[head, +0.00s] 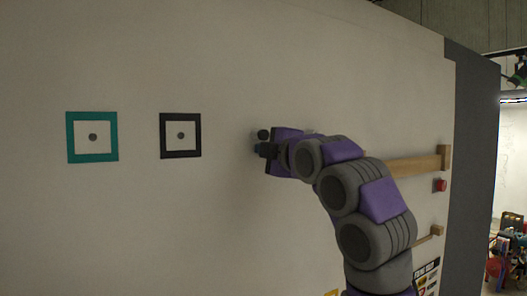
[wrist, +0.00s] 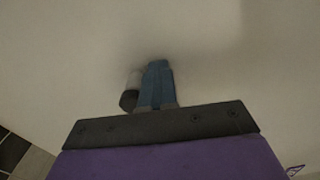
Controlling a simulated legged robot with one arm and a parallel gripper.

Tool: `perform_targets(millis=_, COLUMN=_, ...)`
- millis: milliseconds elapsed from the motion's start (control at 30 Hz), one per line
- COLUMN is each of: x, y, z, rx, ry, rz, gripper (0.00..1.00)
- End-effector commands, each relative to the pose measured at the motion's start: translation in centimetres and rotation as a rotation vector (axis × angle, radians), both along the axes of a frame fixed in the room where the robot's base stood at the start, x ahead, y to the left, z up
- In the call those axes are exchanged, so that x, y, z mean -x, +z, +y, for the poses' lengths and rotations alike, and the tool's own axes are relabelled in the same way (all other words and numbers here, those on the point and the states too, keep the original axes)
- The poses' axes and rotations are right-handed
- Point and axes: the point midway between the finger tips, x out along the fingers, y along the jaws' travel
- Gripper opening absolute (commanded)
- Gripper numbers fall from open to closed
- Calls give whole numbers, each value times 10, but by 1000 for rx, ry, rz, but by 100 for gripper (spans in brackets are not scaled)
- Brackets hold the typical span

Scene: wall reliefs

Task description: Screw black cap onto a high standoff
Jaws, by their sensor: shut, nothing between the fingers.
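A small cylinder with a dark round end (head: 263,134) stands out from the pale wall in the head view, just above my fingertips. In the wrist view the same cylinder (wrist: 130,97) has a grey side and a dark end, directly left of my fingers. Whether the dark end is a separate black cap I cannot tell. My gripper (head: 261,149) is shut and empty beside the cylinder, pointing at the wall. Its blue fingers (wrist: 156,82) are together in the wrist view. Whether they touch the cylinder or the wall is unclear.
A teal square frame (head: 70,137) and a black square frame (head: 164,136), each with a dark round piece at its centre, are on the wall to the left. A wooden bar (head: 412,165) and red button (head: 440,185) are right, beyond my arm. Wall between black frame and gripper is bare.

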Motion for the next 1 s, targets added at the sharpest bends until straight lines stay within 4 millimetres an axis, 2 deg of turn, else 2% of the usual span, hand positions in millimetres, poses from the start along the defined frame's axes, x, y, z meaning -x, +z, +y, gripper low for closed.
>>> perform_targets(millis=267, x=0, y=-1, z=1, rx=-5, ry=1, rz=5, gripper=0)
perform_targets(millis=700, x=8, y=-2, z=14, rx=-348, ry=2, rz=235, gripper=0)
perform_targets(millis=1000, x=7, y=0, z=13, rx=-376, ry=1, rz=254, gripper=0)
